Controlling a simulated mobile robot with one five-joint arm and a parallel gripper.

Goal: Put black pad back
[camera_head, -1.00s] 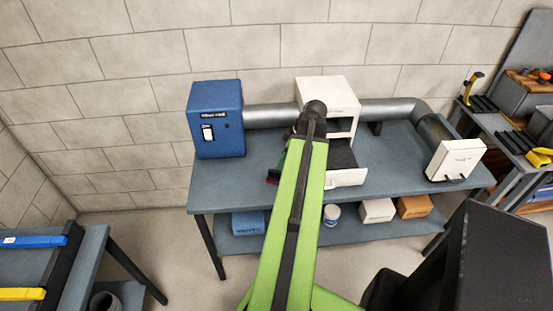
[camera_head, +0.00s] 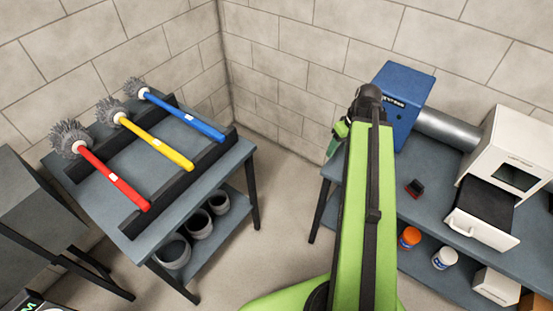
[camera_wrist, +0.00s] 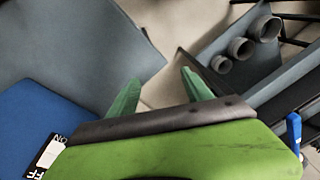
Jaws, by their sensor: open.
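A dark flat pad (camera_head: 484,203) lies in the pulled-out drawer (camera_head: 480,231) of the white box (camera_head: 507,150) on the right bench. The drawer has a white front with a handle. My gripper (camera_head: 338,138) is well to the left of the drawer, near the blue box (camera_head: 405,95) and the bench's left end. In the wrist view its green fingers (camera_wrist: 160,92) are spread apart with nothing between them. My arm covers part of the bench and of the blue box.
A grey duct (camera_head: 446,133) joins the two boxes. At left, red, yellow and blue brushes (camera_head: 155,143) rest on a rack. Open floor (camera_head: 285,185) separates the tables.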

